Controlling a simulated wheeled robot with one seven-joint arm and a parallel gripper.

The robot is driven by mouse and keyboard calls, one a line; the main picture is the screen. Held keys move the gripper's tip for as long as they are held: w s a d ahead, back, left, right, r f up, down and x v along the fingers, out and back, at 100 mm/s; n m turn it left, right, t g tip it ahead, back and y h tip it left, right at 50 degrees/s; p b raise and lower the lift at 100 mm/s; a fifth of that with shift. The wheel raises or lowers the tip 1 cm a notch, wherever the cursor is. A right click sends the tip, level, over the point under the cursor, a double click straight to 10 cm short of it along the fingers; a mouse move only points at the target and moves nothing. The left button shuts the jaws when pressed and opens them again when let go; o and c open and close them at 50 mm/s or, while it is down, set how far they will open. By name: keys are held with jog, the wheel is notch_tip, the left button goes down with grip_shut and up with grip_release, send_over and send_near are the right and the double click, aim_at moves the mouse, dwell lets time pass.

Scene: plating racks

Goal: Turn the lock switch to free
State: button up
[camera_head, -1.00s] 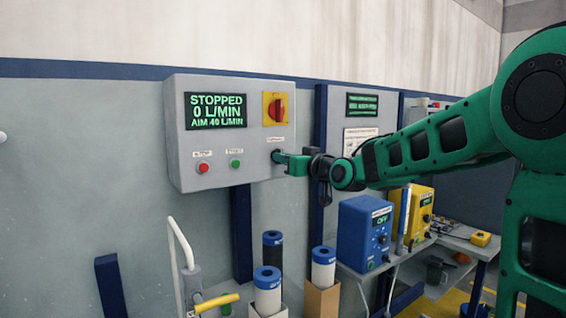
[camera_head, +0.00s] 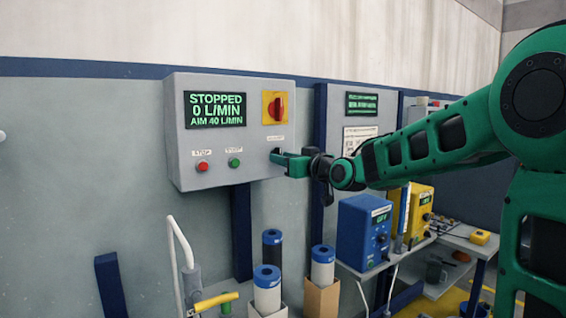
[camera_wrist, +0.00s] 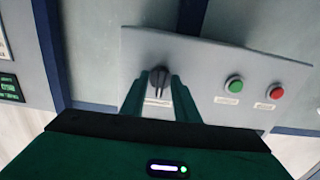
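The switch at my gripper is a small dark rotary knob (camera_wrist: 158,77) on the lower right of the grey control box (camera_head: 180,150). A label beside it is too small to read. My gripper (camera_head: 275,155) is up against the box front there, mostly hiding the knob in the head view. In the wrist view, which is turned over, my two green fingers (camera_wrist: 160,88) stand on either side of the knob, with narrow gaps at the tips. They look open around it. The knob's exact angle is hard to tell.
The display (camera_head: 215,110) reads STOPPED, 0 L/MIN, AIM 40 L/MIN. A red rotary switch on yellow (camera_head: 275,108) sits above my gripper. Red (camera_head: 203,166) and green (camera_head: 234,162) buttons are to the left. Blue-capped cylinders (camera_head: 267,285) stand below.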

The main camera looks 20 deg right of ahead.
jog(key=v, duration=1)
jog(key=shift+s+d, duration=0.15)
jog(key=shift+s, duration=0.2)
jog(key=s+d+f+m+g+h, duration=0.25)
jog(key=s+d+f+g, duration=0.3)
jog(key=s+f, duration=0.4)
jog(key=s+d+f+m+g+h, duration=0.2)
jog(key=s+d+f+g+h, duration=0.3)
jog(key=f, duration=0.7)
jog(key=s+d+f+m+g+y, duration=0.1)
jog(key=s+f+m+g, duration=0.1)
jog(key=s, duration=1)
jog(key=s+d+f+m+g+y, duration=0.1)
jog(key=s+f+g, duration=0.4)
jog(key=s, duration=0.8)
jog(key=d+f+m, duration=0.1)
jog(key=m, duration=0.1)
jog(key=shift+d+m, duration=0.25)
jog(key=shift+m, duration=0.1)
